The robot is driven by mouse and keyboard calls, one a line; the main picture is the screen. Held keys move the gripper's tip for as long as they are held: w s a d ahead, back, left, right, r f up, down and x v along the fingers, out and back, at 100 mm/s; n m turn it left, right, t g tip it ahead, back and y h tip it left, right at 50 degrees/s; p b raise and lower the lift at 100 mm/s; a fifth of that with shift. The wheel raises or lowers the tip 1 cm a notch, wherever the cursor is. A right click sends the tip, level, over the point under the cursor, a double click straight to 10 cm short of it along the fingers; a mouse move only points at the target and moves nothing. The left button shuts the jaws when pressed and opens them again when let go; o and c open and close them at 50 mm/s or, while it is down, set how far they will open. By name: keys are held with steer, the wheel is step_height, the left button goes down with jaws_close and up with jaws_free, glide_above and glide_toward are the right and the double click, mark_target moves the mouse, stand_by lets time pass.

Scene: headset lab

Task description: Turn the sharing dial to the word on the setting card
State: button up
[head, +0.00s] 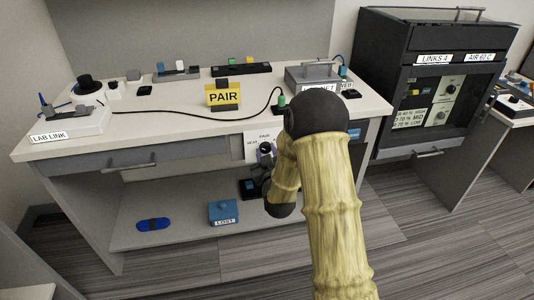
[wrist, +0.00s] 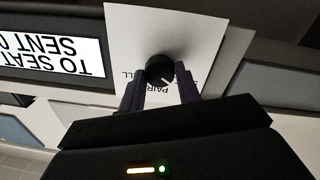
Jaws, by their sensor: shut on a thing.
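The setting card (head: 223,95) is yellow, stands on the bench top and reads PAIR. The sharing dial (wrist: 160,68) is a round black knob on a white panel (wrist: 205,40) on the bench front; the panel also shows in the head view (head: 252,147). My gripper (wrist: 159,80) is shut on the dial, one dark finger on each side. In the wrist view the panel is upside down, with PAIR below the knob and the other words partly covered. The knob's white mark points to the lower right, beside PAIR. In the head view my gripper (head: 264,160) partly hides the dial.
A sign (wrist: 55,45) with text is beside the panel in the wrist view. A blue LOST box (head: 223,212) and a blue oval item (head: 153,224) are on the lower shelf. A dark cabinet (head: 385,40) stands at right.

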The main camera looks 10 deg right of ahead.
steer(key=shift+d, duration=0.15)
steer(key=m+b, duration=0.2)
steer(key=m, duration=0.3)
steer(key=m+b, duration=0.1)
steer(key=m, duration=0.5)
steer(key=shift+r, duration=0.15)
steer(key=shift+w, duration=0.1)
stand_by(0.4)
steer(key=o, duration=1)
steer(key=shift+y, duration=0.3)
steer(key=shift+g, duration=0.3)
